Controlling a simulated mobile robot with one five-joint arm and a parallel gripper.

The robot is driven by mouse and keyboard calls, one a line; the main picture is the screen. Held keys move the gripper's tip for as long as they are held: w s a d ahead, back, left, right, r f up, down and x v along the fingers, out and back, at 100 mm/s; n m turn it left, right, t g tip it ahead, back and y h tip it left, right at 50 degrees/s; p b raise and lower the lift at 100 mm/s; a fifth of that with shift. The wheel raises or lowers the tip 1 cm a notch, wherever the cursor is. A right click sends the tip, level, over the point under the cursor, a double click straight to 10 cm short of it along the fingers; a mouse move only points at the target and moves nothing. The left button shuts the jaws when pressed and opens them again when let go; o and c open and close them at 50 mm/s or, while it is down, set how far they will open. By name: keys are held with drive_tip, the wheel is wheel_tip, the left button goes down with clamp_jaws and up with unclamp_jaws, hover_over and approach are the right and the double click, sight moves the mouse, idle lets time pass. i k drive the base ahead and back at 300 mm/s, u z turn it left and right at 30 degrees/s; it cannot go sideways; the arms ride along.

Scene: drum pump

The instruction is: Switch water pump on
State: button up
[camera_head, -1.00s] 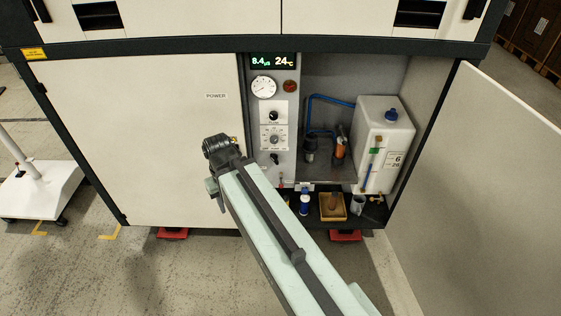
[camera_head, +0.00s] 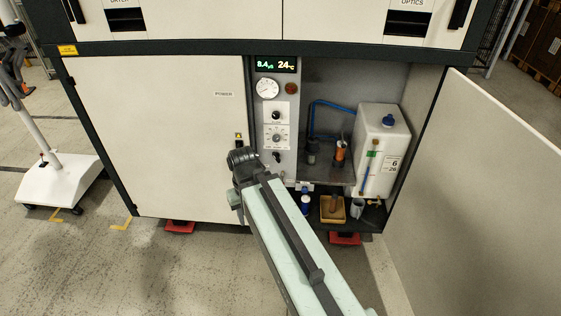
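The pump's control panel (camera_head: 268,98) stands inside the open cabinet, left of the compartment. It has a lit display (camera_head: 275,64), a round gauge (camera_head: 267,89), a dark red round lamp or button (camera_head: 291,88), an upper black knob (camera_head: 276,115), a dial (camera_head: 277,138) and a small black switch (camera_head: 277,157) below. I cannot read their labels. My arm reaches up from the bottom right, and its dark wrist (camera_head: 242,160) is just left of the lower panel, in front of the closed door's edge. My gripper's fingers are hidden behind the wrist, so I cannot tell their state.
The closed cabinet door (camera_head: 160,140) is left of the panel; the open door (camera_head: 480,190) swings out at right. A white tank (camera_head: 382,150) with a blue cap stands inside. A yellow tray (camera_head: 333,209) and a blue-white container (camera_head: 305,205) sit on the lower shelf.

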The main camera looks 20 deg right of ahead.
sight(276, 155)
drive_tip(key=u, duration=1.6)
drive_tip(key=k, duration=1.75)
drive_tip(key=z, duration=0.6)
drive_tip(key=i, duration=1.7)
drive_tip(key=u, duration=0.05)
